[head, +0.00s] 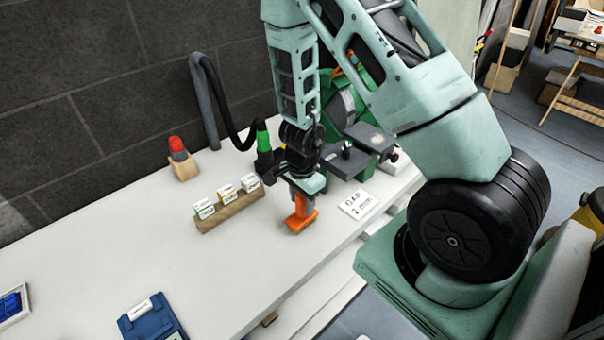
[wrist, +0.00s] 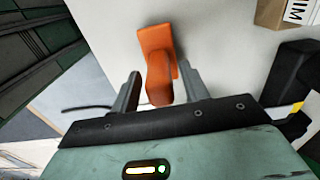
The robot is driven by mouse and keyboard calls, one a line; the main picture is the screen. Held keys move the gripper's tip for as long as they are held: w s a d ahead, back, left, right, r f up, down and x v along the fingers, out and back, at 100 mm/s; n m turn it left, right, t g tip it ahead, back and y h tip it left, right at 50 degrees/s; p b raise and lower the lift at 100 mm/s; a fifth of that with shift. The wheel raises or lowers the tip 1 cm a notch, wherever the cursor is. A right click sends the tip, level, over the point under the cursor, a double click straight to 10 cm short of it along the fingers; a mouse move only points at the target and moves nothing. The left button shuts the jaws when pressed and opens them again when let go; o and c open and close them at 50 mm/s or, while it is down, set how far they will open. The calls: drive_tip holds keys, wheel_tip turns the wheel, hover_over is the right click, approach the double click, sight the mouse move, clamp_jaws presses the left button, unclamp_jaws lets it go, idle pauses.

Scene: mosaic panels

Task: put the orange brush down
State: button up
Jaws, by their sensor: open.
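The orange brush (head: 301,217) stands upright on the white bench top, just below my gripper (head: 307,190) in the head view. In the wrist view the orange brush (wrist: 157,50) shows its flat orange base and its handle, which reaches between the two grey fingers of my gripper (wrist: 160,88). The fingers are open, one on each side of the handle. Too little shows to tell whether either finger touches it.
A wooden block with small labelled cards (head: 230,207) stands left of the brush. A white "GAP 2 mm" card (head: 358,204) lies to its right, near the bench edge. A green grinder (head: 340,105) with a grey rest (head: 350,155) is behind.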

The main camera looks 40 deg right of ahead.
wheel_tip(320, 180, up, 9)
drive_tip(key=p, duration=0.3)
drive_tip(key=s+a+r+n+y, duration=0.2)
drive_tip(key=a+r+n, duration=0.35)
drive_tip(key=a, duration=0.35)
drive_tip(key=s+a+r+n+y, duration=0.1)
drive_tip(key=s+a+r+n, duration=0.2)
drive_tip(key=a+r+n, duration=0.4)
drive_tip(key=s+a+r+n+h, duration=0.1)
drive_tip(key=s+a+r+n, duration=0.2)
drive_tip(key=s+n, duration=0.3)
drive_tip(key=s+a+r+n+h, duration=0.1)
drive_tip(key=s+a+r+n, duration=0.2)
drive_tip(key=s+r+n, duration=0.2)
drive_tip(key=shift+s+a+n, duration=0.35)
drive_tip(key=shift+s+n, duration=0.55)
drive_tip(key=shift+n, duration=0.05)
wheel_tip(320, 180, down, 4)
drive_tip(key=b, duration=0.3)
drive_tip(key=shift+r, duration=0.25)
